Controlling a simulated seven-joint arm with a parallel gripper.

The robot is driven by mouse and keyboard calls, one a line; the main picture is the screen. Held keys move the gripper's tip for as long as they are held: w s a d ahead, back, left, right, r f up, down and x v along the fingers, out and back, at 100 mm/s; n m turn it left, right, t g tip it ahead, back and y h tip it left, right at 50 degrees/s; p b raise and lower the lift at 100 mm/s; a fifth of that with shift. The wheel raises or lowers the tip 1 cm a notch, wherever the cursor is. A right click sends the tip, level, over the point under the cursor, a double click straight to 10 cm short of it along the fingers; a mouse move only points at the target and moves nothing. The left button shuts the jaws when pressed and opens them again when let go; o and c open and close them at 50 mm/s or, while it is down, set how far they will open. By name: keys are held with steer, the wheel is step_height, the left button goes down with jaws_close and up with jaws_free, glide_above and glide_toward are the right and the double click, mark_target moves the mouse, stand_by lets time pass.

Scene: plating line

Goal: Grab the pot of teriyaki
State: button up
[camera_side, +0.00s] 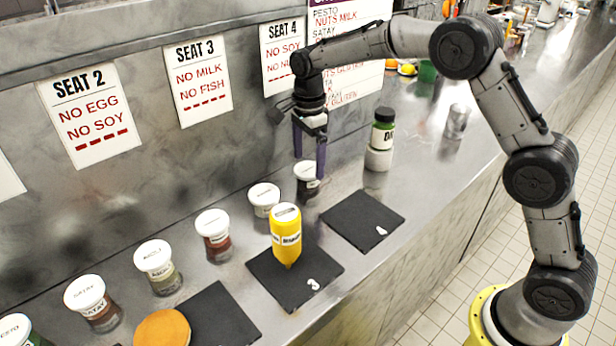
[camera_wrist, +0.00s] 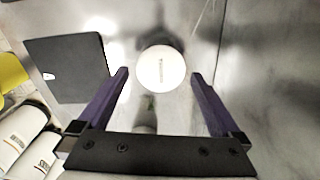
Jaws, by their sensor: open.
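My gripper (camera_side: 308,165) has two purple fingers, pointing down and open, with nothing held. A small jar with a white lid and dark contents (camera_side: 306,188) stands upright below it, at the right end of the row of pots. In the wrist view its round white lid (camera_wrist: 161,68) shows between the finger ends (camera_wrist: 160,74), with a gap on each side. The fingertips are at or just above lid height in the side view; I cannot tell exactly. The lid's label is too small to read, so I cannot confirm that this is the teriyaki.
Other white-lidded pots (camera_side: 214,236) line the wall leftward; the nearest (camera_side: 263,198) is close by. A yellow bottle (camera_side: 288,242) stands on mat 3 (camera_side: 294,299). Mat 4 (camera_side: 347,207) is bare. The wall is close behind.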

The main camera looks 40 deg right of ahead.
mark_target(307, 169)
step_height(307, 169, down, 4)
steer(key=shift+a+f, duration=0.1)
steer(key=shift+a, duration=0.05)
steer(key=shift+c, duration=0.3)
steer(key=shift+w, duration=0.1)
steer(key=c, duration=1.2)
